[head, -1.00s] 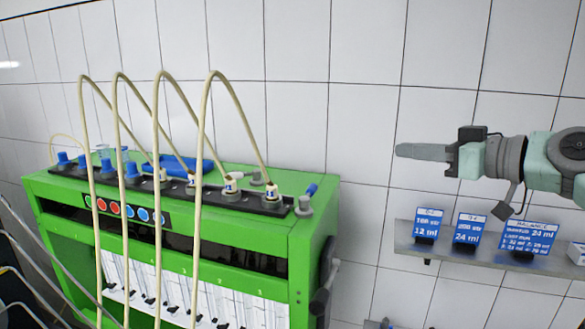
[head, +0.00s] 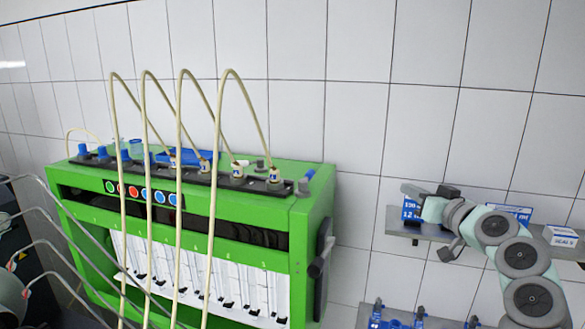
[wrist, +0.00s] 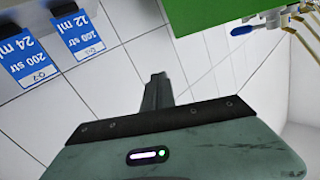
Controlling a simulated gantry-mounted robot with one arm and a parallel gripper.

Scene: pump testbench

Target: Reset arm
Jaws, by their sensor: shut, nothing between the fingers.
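My gripper (head: 410,190) is in front of the tiled wall, right of the green testbench (head: 262,222), with my arm reaching in from the lower right. In the wrist view its dark fingers (wrist: 155,92) are together with nothing between them. It touches nothing that I can see. In the head view it partly covers the shelf cards behind it. The green testbench also shows in the wrist view at the top right (wrist: 215,12).
A wall shelf (head: 395,228) holds blue cards (head: 410,211); two cards show in the wrist view (wrist: 75,38). Beige hoses (head: 212,200) arch over the testbench top. The wall above my gripper is clear.

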